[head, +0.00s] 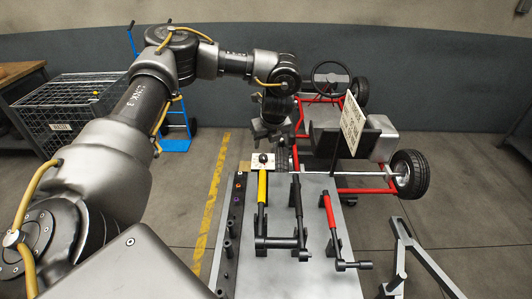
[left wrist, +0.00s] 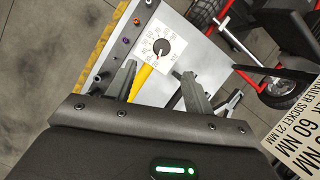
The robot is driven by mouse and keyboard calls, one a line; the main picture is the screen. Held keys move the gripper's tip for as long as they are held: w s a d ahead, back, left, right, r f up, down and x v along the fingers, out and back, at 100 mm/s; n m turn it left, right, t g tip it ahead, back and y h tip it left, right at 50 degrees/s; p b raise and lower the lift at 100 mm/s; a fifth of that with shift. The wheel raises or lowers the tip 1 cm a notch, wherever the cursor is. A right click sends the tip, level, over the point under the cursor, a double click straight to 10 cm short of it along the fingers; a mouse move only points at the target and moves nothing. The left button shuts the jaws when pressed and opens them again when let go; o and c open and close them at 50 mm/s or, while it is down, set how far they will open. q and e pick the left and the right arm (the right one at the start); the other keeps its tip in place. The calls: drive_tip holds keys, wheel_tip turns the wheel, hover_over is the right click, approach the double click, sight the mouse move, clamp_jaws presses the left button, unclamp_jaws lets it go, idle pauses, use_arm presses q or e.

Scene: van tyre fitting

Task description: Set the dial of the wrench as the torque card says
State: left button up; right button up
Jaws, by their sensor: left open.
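The dial (head: 263,158) is a black round knob on a white plate at the far end of the grey bench. In the left wrist view the dial (left wrist: 162,46) has marks around it and a small red pointer toward the lower side; the numbers are too small to read. My left gripper (head: 268,132) is open and empty, above and near the dial, apart from it. Its two fingers (left wrist: 159,72) point toward the plate. A yellow-handled wrench (head: 262,198) lies just in front of the plate. The torque card (head: 352,122) stands tilted; its wrist-view part (left wrist: 294,135) shows "60 NM" and "TRAILER SOCKET 21 MM", partly cut off.
A black-handled wrench (head: 297,205) and a red-handled wrench (head: 331,215) lie on the bench (head: 290,278). Several sockets (head: 234,210) line its left edge. A red-framed kart (head: 380,190) stands behind it. A wire crate (head: 65,120) is at the left.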

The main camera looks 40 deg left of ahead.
sight(263, 157)
use_arm(q)
drive_tip(key=x, duration=0.5)
drive_tip(key=shift+d, duration=0.15)
drive_tip(key=x, duration=0.4)
drive_tip(key=shift+w+f+b, duration=0.15)
drive_tip(key=shift+w+b, duration=0.15)
drive_tip(key=shift+s+f, duration=0.1)
drive_tip(key=shift+f, duration=0.1)
drive_tip(key=shift+a+f, duration=0.1)
drive_tip(key=shift+a, duration=0.1)
drive_tip(key=shift+f, duration=0.2)
drive_tip(key=shift+r, duration=0.1)
drive_tip(key=c, duration=1)
use_arm(e)
drive_tip(key=shift+w+a+f, duration=0.1)
drive_tip(key=shift+f, duration=0.3)
